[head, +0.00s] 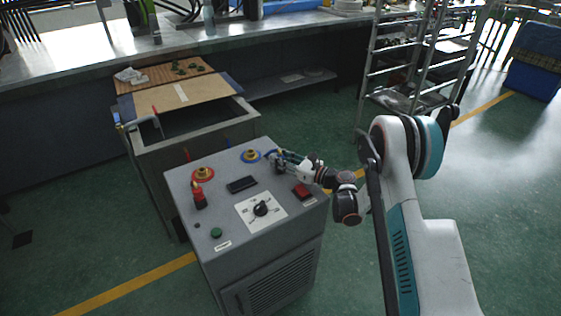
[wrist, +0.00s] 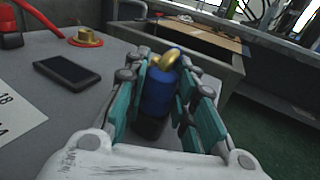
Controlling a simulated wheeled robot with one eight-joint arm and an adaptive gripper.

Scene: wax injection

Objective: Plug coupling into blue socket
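The blue socket (head: 250,155) is a brass fitting on a blue ring, on the grey machine's top. My gripper (head: 274,157) is low over that top, just right of the socket. In the wrist view its teal-padded fingers (wrist: 163,100) stand on both sides of the blue coupling (wrist: 160,88) and appear closed on it. The coupling looks roughly upright, with a dark lower part. A curved gold piece (wrist: 169,58) shows at its top; I cannot tell whether it belongs to the coupling or to the socket behind. No seating in the socket is visible.
The machine top (head: 222,216) also bears a red-ringed brass socket (head: 203,174), a red coupling (head: 199,198), a black display (head: 242,184), a dial (head: 261,208) and a red switch (head: 302,191). A grey tank (head: 190,148) stands behind. A metal rack (head: 392,65) is at back right.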

